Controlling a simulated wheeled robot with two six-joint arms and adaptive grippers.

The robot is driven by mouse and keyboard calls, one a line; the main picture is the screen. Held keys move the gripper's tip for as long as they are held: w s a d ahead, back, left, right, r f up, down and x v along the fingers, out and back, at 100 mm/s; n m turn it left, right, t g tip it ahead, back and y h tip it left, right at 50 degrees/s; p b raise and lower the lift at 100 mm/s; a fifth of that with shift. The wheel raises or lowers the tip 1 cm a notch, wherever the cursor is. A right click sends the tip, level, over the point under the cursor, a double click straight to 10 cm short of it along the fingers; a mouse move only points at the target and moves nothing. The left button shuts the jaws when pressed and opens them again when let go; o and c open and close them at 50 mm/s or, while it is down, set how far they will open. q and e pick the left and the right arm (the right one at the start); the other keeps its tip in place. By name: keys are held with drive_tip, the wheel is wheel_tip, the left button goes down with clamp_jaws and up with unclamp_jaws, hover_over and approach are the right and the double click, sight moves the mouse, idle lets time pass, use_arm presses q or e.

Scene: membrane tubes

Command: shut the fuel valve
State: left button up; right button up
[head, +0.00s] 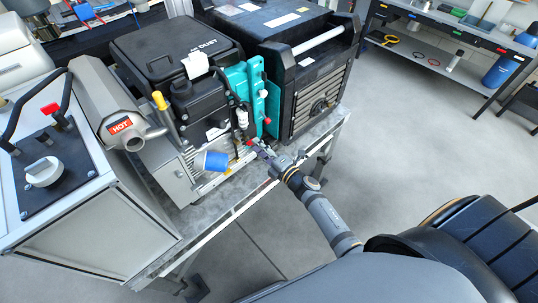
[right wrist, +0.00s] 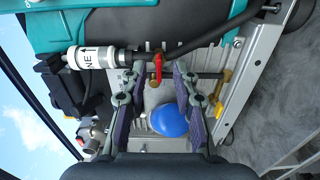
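The fuel valve shows in the right wrist view as a small red lever (right wrist: 157,68) on a fuel line, beside a metal fitting. In the head view, a bit of red (head: 250,142) shows low on the engine's front, just ahead of my right gripper (head: 262,148). In the right wrist view my right gripper (right wrist: 159,76) is open, with one finger on each side of the lever's line. The lever lies at or just beyond the fingertips, with visible gaps on both sides. Its depth between them is hard to tell. My left gripper is not in view.
The engine (head: 195,100) and teal panel (head: 258,98) stand close behind, with a muffler marked HOT (head: 120,126) at left. A white-labelled hose part (right wrist: 88,57) adjoins the lever. Floor in front is open.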

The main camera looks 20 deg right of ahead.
drive_tip(key=v, duration=0.9)
drive_tip(key=shift+s, duration=0.35)
drive_tip(key=shift+d, duration=0.15)
drive_tip(key=s+d+f+m+g+h+b, duration=0.1)
drive_tip(key=s+d+f+m+g+h, duration=0.2)
drive_tip(key=f, duration=0.7)
drive_tip(key=s+d+f+m+g+h+b, duration=0.15)
drive_tip(key=s+f+m, duration=0.3)
drive_tip(key=f, duration=0.45)
drive_tip(key=s+d+f+m+g+h, duration=0.25)
drive_tip(key=d+f+m, duration=0.2)
drive_tip(key=f, duration=0.55)
drive_tip(key=s+a+f+m+g, duration=0.1)
drive_tip(key=s+f+m+g, duration=0.2)
drive_tip(key=s, duration=0.6)
drive_tip(key=s+f+m+g+b, duration=0.1)
drive_tip(key=s+f+m+g, duration=0.2)
drive_tip(key=s+f, duration=0.5)
drive_tip(key=s+a+f+m+g, duration=0.1)
drive_tip(key=s+f+m+g, duration=0.1)
drive_tip(key=s+f, duration=0.4)
drive_tip(key=s+m, duration=0.1)
drive_tip(key=s, duration=0.2)
drive_tip(key=shift+s+a+f+m+g+b, duration=0.2)
drive_tip(key=shift+s+a+m+g+b, duration=0.1)
drive_tip(key=shift+s+a+g, duration=0.1)
